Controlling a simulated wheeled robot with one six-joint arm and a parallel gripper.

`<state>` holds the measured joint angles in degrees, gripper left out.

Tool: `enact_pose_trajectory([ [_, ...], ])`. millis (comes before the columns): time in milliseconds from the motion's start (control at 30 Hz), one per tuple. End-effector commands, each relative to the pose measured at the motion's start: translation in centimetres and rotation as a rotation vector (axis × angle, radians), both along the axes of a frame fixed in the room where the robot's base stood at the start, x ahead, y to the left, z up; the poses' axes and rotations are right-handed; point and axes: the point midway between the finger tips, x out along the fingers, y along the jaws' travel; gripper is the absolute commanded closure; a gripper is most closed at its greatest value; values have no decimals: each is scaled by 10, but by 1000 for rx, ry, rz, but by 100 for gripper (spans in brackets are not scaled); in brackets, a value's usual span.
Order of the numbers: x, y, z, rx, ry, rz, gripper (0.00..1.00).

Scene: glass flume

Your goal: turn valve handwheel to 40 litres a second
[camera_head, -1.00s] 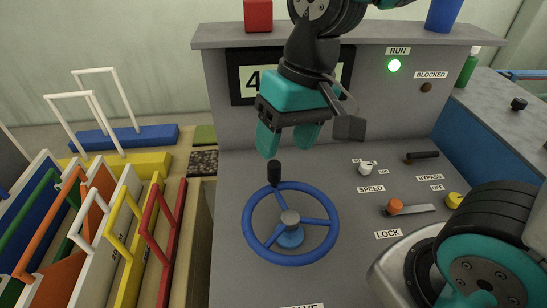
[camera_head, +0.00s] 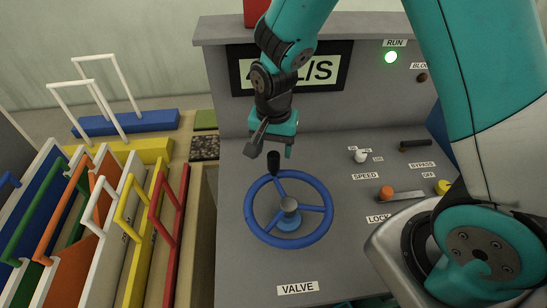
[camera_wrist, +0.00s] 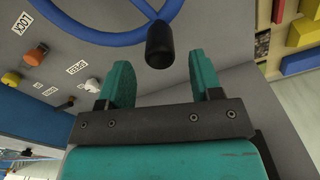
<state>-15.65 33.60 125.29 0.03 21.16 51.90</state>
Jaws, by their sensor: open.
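The blue valve handwheel (camera_head: 327,214) lies on the grey console above the VALVE label (camera_head: 298,288). It also shows in the wrist view (camera_wrist: 105,38). Its upright black handle knob (camera_head: 273,162) stands on the far left part of the rim. My gripper (camera_wrist: 160,75) is open and empty. In the wrist view the knob (camera_wrist: 160,45) lies between the fingertip lines, just beyond them. In the head view my gripper (camera_head: 271,150) is right behind and above the knob; I cannot tell whether they touch. The display (camera_head: 325,68) reads "L/S"; my arm hides its digits.
Right of the wheel are an orange LOCK lever (camera_head: 386,193), a white SPEED knob (camera_head: 361,156) and a black BYPASS handle (camera_head: 415,143). Coloured racked panels with handles (camera_head: 130,220) stand at left. The console in front of the wheel is clear.

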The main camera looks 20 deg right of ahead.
Motion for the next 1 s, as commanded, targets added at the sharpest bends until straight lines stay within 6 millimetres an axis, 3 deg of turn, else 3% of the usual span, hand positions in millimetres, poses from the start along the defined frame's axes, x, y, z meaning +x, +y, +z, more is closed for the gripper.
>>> enact_pose_trajectory([
  [100, -1, 0, -23, -1, 4, 0, 41],
  [300, 0, 0, -47, 0, 1, 1, 41],
  [700, 0, 0, -54, 1, -2, 1, 41],
  [933, 0, 0, -54, 0, -1, 1, 94],
  [967, 0, 0, -54, 0, -1, 1, 100],
  [1000, 0, 0, -54, 0, -1, 1, 100],
])
